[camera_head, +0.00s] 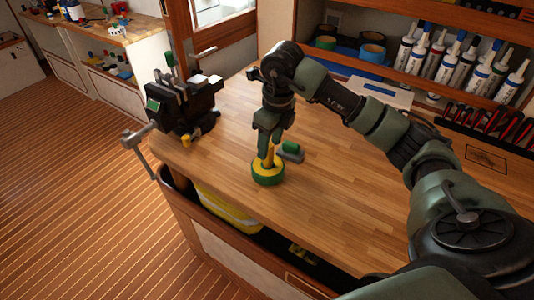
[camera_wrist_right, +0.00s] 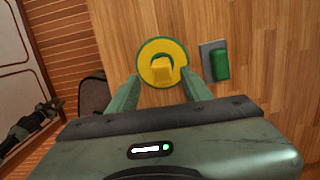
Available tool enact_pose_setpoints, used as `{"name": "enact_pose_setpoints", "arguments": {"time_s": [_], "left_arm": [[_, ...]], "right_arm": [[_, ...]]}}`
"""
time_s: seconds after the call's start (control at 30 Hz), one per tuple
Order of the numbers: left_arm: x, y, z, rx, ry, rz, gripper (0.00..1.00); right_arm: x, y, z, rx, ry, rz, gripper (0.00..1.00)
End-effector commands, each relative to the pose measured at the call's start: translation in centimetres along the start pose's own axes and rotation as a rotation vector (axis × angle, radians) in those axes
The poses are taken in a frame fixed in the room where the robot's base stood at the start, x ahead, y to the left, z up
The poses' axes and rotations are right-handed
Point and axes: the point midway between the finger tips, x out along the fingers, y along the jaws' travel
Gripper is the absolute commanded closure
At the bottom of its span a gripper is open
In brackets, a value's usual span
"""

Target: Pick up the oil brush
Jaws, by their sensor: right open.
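A round yellow-and-green piece (camera_head: 268,175) with an upright yellow stub stands on the wooden bench near its front edge. It looks like the oil brush, though I cannot tell for certain. In the right wrist view the yellow disc (camera_wrist_right: 146,62) has the stub near its middle. My right gripper (camera_head: 268,150) points down just above it, partly hiding the stub. In the wrist view the open fingers (camera_wrist_right: 160,86) reach either side of the disc's near part, with nothing clamped. My left gripper is out of view.
A grey block with a green top (camera_head: 291,151) lies close beside the round piece; it also shows in the wrist view (camera_wrist_right: 221,65). A dark vise (camera_head: 182,104) stands on the bench's left corner. White bottles (camera_head: 450,60) fill the back shelf. The bench's middle is clear.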

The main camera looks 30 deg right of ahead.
Motion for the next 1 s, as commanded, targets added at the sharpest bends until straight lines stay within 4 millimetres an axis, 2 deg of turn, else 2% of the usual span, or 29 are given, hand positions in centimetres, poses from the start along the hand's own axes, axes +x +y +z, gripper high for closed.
{"name": "enact_pose_setpoints", "arguments": {"time_s": [0.1,0.27,0.53,0.57,0.73,1.0], "left_arm": [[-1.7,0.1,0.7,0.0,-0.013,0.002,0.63],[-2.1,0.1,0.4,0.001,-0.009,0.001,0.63],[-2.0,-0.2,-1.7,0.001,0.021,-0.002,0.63],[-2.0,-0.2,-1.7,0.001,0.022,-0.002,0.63],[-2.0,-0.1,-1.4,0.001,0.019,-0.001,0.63],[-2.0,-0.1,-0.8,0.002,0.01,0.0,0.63]], "right_arm": [[1.5,-0.2,0.1,0.001,0.005,0.005,0.51],[3.7,-0.2,0.1,0.001,0.002,0.003,0.51],[4.2,-0.3,0.1,0.0,0.0,0.001,0.51],[4.2,-0.3,0.1,0.0,0.0,0.001,0.54],[4.2,-0.3,0.1,0.0,0.0,0.0,1.0],[4.2,-0.3,0.1,0.0,0.0,0.0,1.0]]}}
